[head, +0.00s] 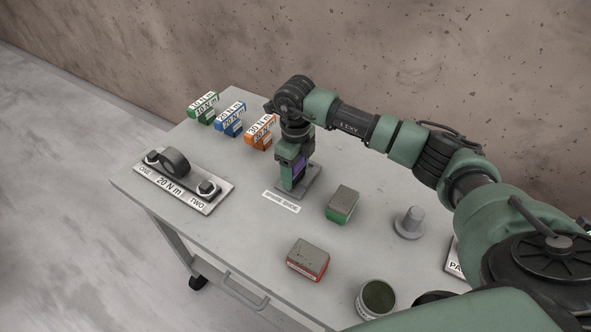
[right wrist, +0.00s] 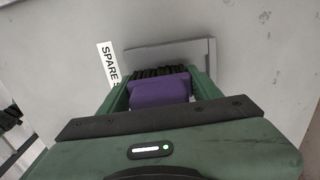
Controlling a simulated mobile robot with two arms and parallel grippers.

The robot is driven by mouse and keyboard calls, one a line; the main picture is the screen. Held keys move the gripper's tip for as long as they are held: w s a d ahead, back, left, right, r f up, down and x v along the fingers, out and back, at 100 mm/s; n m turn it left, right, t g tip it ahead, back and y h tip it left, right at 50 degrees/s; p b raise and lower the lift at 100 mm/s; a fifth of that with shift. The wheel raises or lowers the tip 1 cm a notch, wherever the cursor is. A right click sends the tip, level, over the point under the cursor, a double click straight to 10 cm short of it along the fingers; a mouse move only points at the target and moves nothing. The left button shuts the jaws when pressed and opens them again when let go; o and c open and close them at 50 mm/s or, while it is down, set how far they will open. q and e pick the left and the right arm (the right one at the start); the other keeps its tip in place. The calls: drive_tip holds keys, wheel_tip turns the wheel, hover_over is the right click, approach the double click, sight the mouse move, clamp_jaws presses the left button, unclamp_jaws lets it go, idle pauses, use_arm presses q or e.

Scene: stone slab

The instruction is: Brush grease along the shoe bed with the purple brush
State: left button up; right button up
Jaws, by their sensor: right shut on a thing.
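The purple brush (head: 299,167) is held upright in my right gripper (head: 296,172), bristles down. The right wrist view shows its purple body (right wrist: 160,92) between the two green fingers, with dark bristles beyond it. The brush is over the shoe bed (head: 313,188), a grey plate with a raised edge, also in the right wrist view (right wrist: 212,58). I cannot tell whether the bristles touch it. A label beginning "SPARE" (head: 281,202) lies beside the bed. An open tin (head: 378,296) with dark green content stands at the near edge. My left gripper is not in view.
Green (head: 203,108), blue (head: 230,121) and orange (head: 260,132) torque-labelled blocks stand at the back left. A bolted plate (head: 184,188) marked 20 N m is at left. Green-based (head: 342,204) and red-based (head: 308,259) blocks and a grey peg (head: 409,223) stand nearer on the table.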

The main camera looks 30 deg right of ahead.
drive_tip(key=shift+f+b, duration=0.3)
drive_tip(key=shift+f, duration=0.15)
idle(0.6)
drive_tip(key=shift+d, duration=0.1)
drive_tip(key=shift+w+d+b, duration=0.15)
drive_tip(key=shift+b, duration=0.15)
idle(0.6)
drive_tip(key=shift+s+a+f+p, duration=0.1)
drive_tip(key=shift+s+a+p, duration=0.1)
drive_tip(key=shift+s+a, duration=0.25)
drive_tip(key=shift+s+a+p, duration=0.2)
drive_tip(key=shift+s+a, duration=0.05)
drive_tip(key=shift+a, duration=0.35)
drive_tip(key=shift+d, duration=0.15)
